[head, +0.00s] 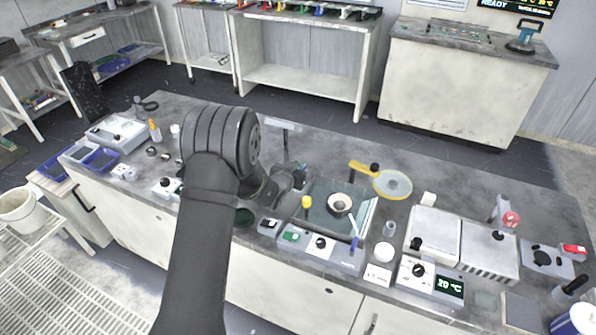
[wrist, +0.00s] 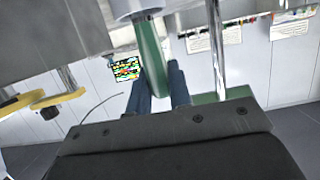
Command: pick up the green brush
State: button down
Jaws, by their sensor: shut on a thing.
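The green brush (wrist: 151,55) shows in the wrist view as a long green handle between the two dark fingers of my gripper (wrist: 160,88). The fingers are shut on it. Its upper end in the picture meets a pale, rounded part, and I cannot tell whether that part belongs to the brush. In the head view my arm's dark links cover much of the bench's middle, and I cannot make out the brush there.
The grey bench (head: 455,195) carries a glass-topped polishing station (head: 325,205), a yellow-handled round disc (head: 393,184) and a temperature unit (head: 430,279) to the right. Blue trays (head: 101,159) stand at left. The bench's back right has free room.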

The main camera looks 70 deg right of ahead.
jog(key=shift+r, duration=0.7)
notch_tip(320, 180, up, 2)
jog(key=shift+r, duration=0.25)
jog(key=s+a+r, duration=0.4)
jog(key=s+r, duration=0.3)
jog(key=s, duration=0.4)
jog(key=w, duration=2)
jog(key=f, duration=0.8)
jog(key=shift+a+f, duration=0.1)
jog(key=shift+a, duration=2.8)
jog(key=d, duration=0.5)
jog(key=shift+s+d+f, duration=0.1)
jog(key=shift+s+d, duration=0.15)
jog(key=shift+s, duration=0.15)
jog(key=shift+a, duration=3)
jog(key=shift+d, duration=3.2)
notch_tip(320, 180, up, 8)
